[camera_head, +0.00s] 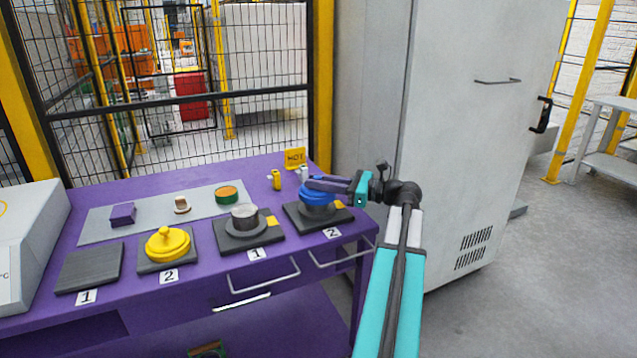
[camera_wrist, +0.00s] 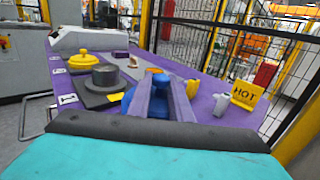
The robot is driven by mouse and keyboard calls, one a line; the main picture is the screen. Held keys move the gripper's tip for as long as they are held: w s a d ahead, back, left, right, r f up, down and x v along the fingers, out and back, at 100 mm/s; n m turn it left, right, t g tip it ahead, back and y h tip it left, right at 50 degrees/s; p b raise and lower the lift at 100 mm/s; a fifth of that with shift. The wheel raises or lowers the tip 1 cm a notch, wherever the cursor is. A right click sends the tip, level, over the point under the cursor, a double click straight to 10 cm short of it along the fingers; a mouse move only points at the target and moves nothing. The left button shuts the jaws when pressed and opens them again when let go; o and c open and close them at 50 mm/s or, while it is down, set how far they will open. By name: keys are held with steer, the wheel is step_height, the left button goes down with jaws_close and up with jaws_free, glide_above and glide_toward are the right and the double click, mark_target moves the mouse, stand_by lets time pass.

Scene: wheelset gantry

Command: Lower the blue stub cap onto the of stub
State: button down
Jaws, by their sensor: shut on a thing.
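The blue stub cap (camera_head: 318,194) is at the right pad, the one labelled 2, in the head view. My gripper (camera_head: 325,184) is shut on its knob from the right side. In the wrist view the blue cap (camera_wrist: 152,80) shows between the two purple fingers of my gripper (camera_wrist: 162,92). The cap looks level over the dark pad (camera_head: 338,215). Whether it touches the stub beneath cannot be told, as the stub there is hidden. A bare grey metal stub (camera_head: 245,217) stands on the neighbouring pad labelled 1.
A yellow cap (camera_head: 168,243) sits on a left pad, beside an empty dark pad (camera_head: 90,270). A purple block (camera_head: 123,214), a small knob (camera_head: 181,205) and a green-orange disc (camera_head: 226,195) lie on a grey mat. A HOT sign (camera_head: 295,158) and small bottles (camera_head: 276,180) stand behind my gripper.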

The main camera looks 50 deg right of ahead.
steer(key=shift+f+b, duration=0.5)
steer(key=shift+f, duration=0.1)
steer(key=c, duration=1.5)
jaws_free()
steer(key=shift+c, duration=0.2)
steer(key=v, duration=1.4)
steer(key=shift+w+r, duration=0.1)
